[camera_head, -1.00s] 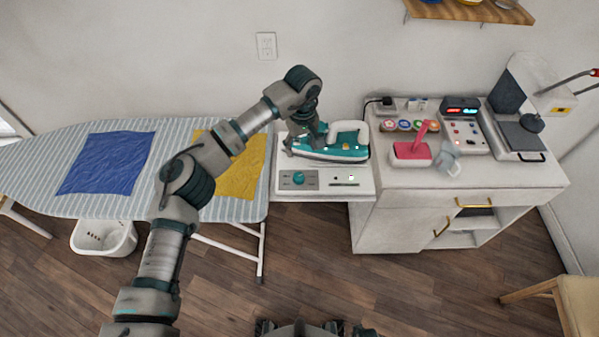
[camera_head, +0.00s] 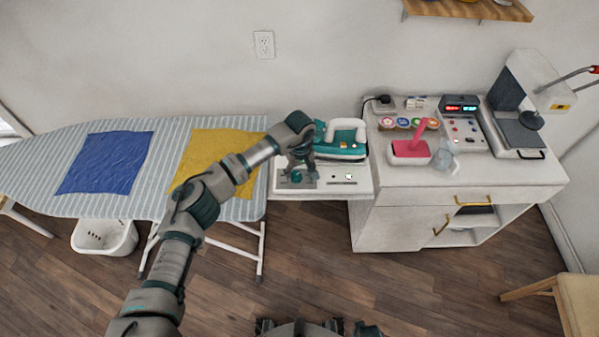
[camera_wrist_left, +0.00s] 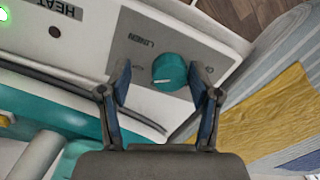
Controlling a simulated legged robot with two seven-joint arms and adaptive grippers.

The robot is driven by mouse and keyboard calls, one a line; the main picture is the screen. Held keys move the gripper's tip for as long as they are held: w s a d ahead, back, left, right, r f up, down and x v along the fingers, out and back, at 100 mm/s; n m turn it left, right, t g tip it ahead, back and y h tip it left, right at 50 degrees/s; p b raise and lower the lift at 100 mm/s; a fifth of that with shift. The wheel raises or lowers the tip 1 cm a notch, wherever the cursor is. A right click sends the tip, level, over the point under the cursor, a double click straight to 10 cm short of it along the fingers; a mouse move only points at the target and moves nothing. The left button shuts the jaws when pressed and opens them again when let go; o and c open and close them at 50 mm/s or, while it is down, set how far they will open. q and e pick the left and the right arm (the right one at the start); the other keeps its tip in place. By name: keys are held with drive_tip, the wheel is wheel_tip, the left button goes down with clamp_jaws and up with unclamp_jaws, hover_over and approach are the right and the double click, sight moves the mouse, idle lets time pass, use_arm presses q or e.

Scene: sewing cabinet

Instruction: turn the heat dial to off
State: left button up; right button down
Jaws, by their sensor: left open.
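The heat dial (camera_head: 297,177) is a round teal knob on the grey panel at the front of the white iron station. In the head view, the left gripper (camera_head: 298,168) is over the panel, partly covering the dial. My right gripper is not seen.
The teal and white iron (camera_head: 342,140) rests just behind the panel, close to the gripper. The striped ironing board (camera_head: 170,180) with blue and yellow cloths is at left. The white cabinet (camera_head: 480,180) with a pink-handled tool and devices is at right.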

use_arm(q)
drive_tip(key=shift+c, duration=1.4)
drive_tip(key=shift+a, duration=0.6)
drive_tip(key=c, duration=0.8)
drive_tip(key=shift+a, duration=0.2)
drive_tip(key=shift+c, duration=0.3)
drive_tip(key=shift+d, duration=0.3)
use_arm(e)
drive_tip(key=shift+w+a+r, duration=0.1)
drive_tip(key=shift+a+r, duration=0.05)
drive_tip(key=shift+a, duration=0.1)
use_arm(q)
drive_tip(key=shift+s+f, duration=0.1)
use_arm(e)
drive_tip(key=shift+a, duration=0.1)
use_arm(q)
drive_tip(key=o, duration=1.1)
drive_tip(key=shift+o, duration=0.2)
